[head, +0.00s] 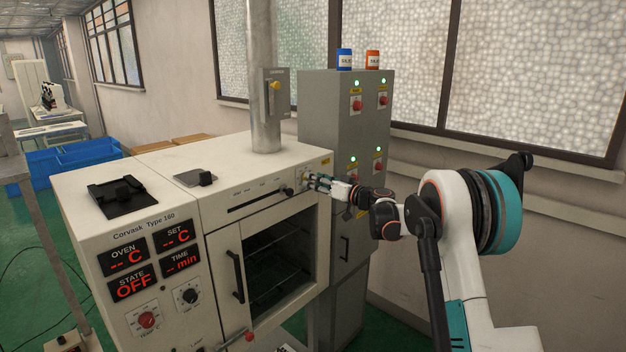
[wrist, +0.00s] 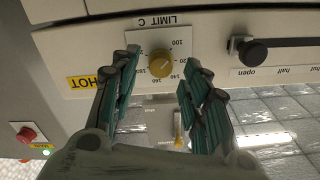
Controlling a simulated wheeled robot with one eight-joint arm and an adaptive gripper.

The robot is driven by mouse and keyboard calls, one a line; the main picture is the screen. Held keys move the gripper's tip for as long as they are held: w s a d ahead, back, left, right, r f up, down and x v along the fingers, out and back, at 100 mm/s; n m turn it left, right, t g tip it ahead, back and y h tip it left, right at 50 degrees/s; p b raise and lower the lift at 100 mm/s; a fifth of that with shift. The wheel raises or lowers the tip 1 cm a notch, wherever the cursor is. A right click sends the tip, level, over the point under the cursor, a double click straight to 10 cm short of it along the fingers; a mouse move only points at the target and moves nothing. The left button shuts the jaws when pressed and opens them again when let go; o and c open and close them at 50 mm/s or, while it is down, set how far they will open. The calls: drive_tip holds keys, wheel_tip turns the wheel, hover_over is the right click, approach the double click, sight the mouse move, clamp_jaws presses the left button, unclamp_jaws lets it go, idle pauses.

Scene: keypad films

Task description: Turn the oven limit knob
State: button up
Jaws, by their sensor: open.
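The oven limit knob (wrist: 160,63) is a yellow-brown dial on a white plate marked LIMIT C with numbers around it. In the wrist view it sits upside down on the pale oven panel, between and beyond my two fingers. My gripper (wrist: 158,88) is open, with one green-padded finger on each side of the knob's plate. The fingers do not appear to touch the knob. In the head view my gripper (head: 312,182) is at the upper right of the oven front (head: 225,212), and it hides the knob there.
A black vent slider (wrist: 255,52) lies right of the knob in the wrist view. A yellow HOT label (wrist: 91,82) is on the left. The grey cabinet (head: 325,110) with red knobs stands close beside the oven. The oven door (head: 228,280) has a black handle.

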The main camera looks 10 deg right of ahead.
drive_tip(key=shift+x, duration=0.95)
clamp_jaws()
